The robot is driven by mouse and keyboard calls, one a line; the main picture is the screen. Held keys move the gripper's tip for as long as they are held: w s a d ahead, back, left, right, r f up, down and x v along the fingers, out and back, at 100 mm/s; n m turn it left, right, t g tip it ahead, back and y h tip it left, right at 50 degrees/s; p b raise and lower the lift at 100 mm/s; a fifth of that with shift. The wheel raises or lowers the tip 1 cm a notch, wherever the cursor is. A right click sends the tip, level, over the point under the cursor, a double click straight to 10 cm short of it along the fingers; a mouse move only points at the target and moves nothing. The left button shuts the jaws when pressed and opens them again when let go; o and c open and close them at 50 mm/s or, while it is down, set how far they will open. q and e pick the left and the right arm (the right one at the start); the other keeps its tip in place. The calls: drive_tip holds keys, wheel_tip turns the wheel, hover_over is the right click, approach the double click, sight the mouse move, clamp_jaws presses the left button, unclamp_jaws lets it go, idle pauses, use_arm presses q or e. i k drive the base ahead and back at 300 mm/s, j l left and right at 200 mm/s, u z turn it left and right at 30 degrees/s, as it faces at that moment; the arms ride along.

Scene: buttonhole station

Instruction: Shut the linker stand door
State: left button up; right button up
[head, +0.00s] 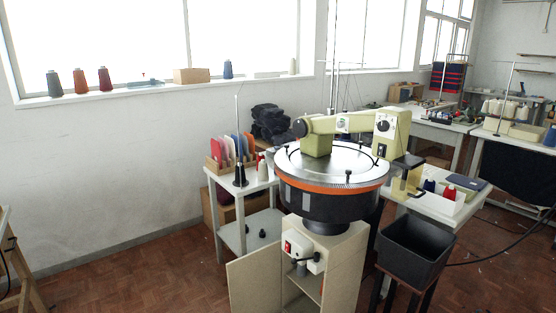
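The linker (330,165) is a round machine with a dark drum, an orange band and a pale green head. It stands on a beige cabinet stand (345,260). The stand door (255,283) is a beige panel that stands open, swung out to the left of the stand. An inner shelf (305,284) shows through the opening. The door's lower edge runs out of the picture. Neither of my grippers is in the head view.
A small side table (229,186) with cones and a card box stands left of the linker. A black bin (416,251) on a stand is at the right. A white motor box (300,247) sticks out above the opening. The floor (150,262) at the left is clear.

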sight(255, 279)
drive_tip(key=u, duration=0.9)
drive_tip(key=i+u, duration=0.25)
drive_tip(key=i, duration=3.25)
drive_tip(key=i+z, duration=0.25)
drive_tip(key=z, duration=0.2)
drive_tip(key=i+j+z, duration=0.2)
drive_tip(key=z, duration=0.25)
drive_tip(key=i+j+z, duration=0.25)
drive_tip(key=z, duration=2.45)
drive_tip(key=k+z, duration=0.15)
drive_tip(key=z, duration=0.15)
drive_tip(key=k, duration=0.1)
